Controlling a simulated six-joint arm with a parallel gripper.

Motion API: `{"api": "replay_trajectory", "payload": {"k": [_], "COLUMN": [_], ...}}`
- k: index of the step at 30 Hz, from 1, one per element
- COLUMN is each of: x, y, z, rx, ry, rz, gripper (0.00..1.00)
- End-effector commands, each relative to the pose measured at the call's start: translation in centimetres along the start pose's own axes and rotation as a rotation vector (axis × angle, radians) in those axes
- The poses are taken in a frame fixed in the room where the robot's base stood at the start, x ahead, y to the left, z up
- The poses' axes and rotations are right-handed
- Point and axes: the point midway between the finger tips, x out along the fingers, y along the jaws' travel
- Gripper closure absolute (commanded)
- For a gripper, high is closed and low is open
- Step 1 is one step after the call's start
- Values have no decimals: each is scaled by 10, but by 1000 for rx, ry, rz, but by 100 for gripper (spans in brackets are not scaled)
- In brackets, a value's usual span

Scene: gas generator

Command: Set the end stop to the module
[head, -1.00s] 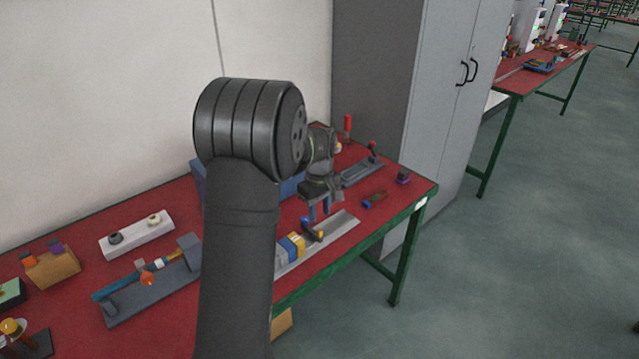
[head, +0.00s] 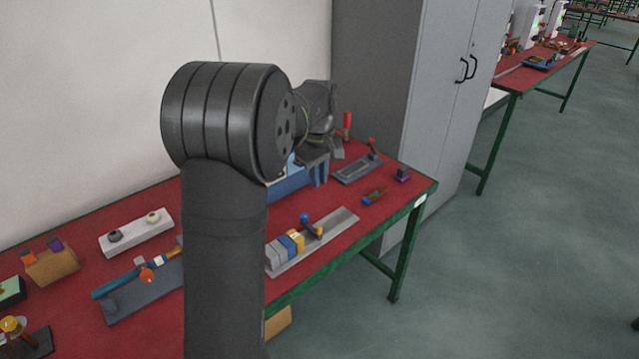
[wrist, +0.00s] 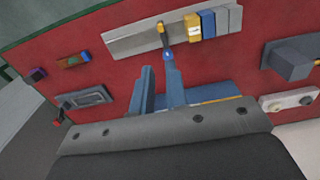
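The end stop (head: 313,230), a dark lever piece with a blue knob and a yellow tip, stands on the grey rail (head: 343,222). It also shows in the wrist view (wrist: 164,38), with a small gap of bare rail between it and the yellow module (wrist: 193,27). The yellow module (head: 296,241) stands beside blue and grey modules at the rail's near-left end. My gripper (wrist: 159,70) is open and empty, its two blue fingers apart. The fingertips appear close to the end stop's blue knob in the wrist view, but the head view shows the gripper raised behind the rail.
A blue container (head: 288,187) is behind the rail, partly hidden by my arm. A grey tray-like fixture (head: 357,168) with a red-knobbed lever is at the back right.

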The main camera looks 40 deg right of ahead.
Motion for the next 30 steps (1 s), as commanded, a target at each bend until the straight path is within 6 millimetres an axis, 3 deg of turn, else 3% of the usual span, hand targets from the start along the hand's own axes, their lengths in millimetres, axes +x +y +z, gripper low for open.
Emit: {"api": "replay_trajectory", "payload": {"k": [5,24,30], "x": [10,63,70], "y": [3,19,20], "z": [1,0,-1], "rx": [176,1310,1498], "ry": [-5,181,247], "rz": [39,249,259], "gripper": [100,100,100]}}
